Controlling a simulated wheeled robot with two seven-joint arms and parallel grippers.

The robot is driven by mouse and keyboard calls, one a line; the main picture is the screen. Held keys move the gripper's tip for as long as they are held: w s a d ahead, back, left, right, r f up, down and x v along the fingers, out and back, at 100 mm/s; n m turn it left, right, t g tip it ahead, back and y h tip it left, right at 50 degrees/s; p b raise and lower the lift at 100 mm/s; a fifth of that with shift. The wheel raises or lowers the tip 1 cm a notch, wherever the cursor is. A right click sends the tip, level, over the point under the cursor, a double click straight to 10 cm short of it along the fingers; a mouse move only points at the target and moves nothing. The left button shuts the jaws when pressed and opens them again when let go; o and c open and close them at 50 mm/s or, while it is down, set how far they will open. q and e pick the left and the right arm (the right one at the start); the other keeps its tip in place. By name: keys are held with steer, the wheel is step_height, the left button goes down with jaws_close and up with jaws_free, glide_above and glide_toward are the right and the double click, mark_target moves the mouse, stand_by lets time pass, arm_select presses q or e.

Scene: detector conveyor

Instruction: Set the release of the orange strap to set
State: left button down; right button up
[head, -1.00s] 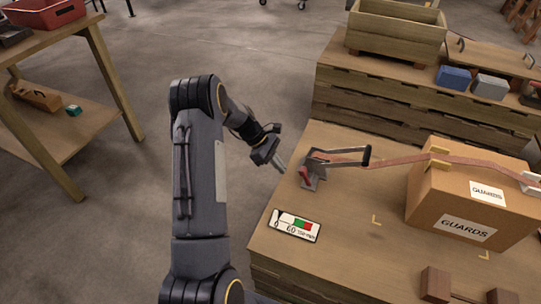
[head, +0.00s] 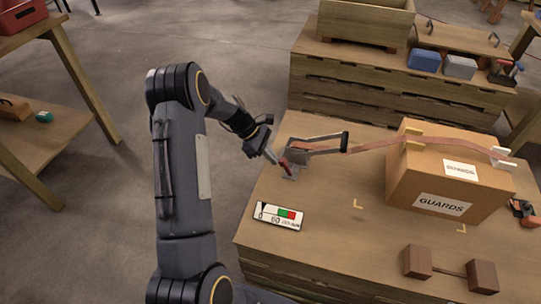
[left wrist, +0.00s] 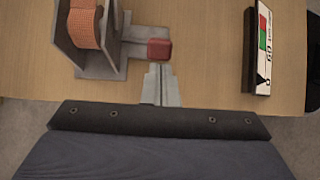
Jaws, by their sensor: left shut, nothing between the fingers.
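The orange strap (head: 395,145) runs from a grey metal ratchet (head: 312,148) over the cardboard box. The ratchet's long handle with a dark grip (head: 344,142) stretches to the right. Its red release tab (head: 285,163) is on the ratchet's near left side. In the left wrist view the red release (left wrist: 159,49) sticks out beside the bracket, with the strap wound on the spool (left wrist: 86,27). My left gripper (head: 274,159) is shut and empty, its tips close to the red release; I cannot tell whether they touch. My right gripper is not in view.
A gauge panel (head: 279,216) with green and red fields lies on the table in front of the ratchet. The cardboard box (head: 413,182) marked GUARDS stands to the right. Brown blocks (head: 417,262) lie at the front. The wooden table top (head: 335,228) between is clear.

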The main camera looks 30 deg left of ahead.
mark_target(286, 164)
arm_select(q)
steer(key=shift+w+d+r+y+p, duration=0.1)
steer(key=shift+d+r+y+p, duration=0.55)
steer(key=shift+p, duration=0.65)
steer(key=d+y+p, duration=0.1)
steer(key=p, duration=0.1)
steer(key=d+r+g+y+p, duration=0.1)
steer(key=p, duration=0.1)
steer(key=d+y+p, duration=0.1)
steer(key=y+p, duration=0.1)
steer(key=shift+w+r, duration=0.25)
steer(key=shift+w, duration=0.1)
steer(key=shift+w+d+g+y+p, duration=0.15)
steer(key=shift+d+g+y+p, duration=0.35)
steer(key=shift+y+p, duration=0.3)
steer(key=shift+w+d+f+y, duration=0.15)
steer(key=shift+d+y, duration=0.4)
steer(key=shift+y, duration=0.1)
steer(key=shift+a, duration=0.1)
steer(key=shift+r+p, duration=0.65)
steer(key=shift+r, duration=0.15)
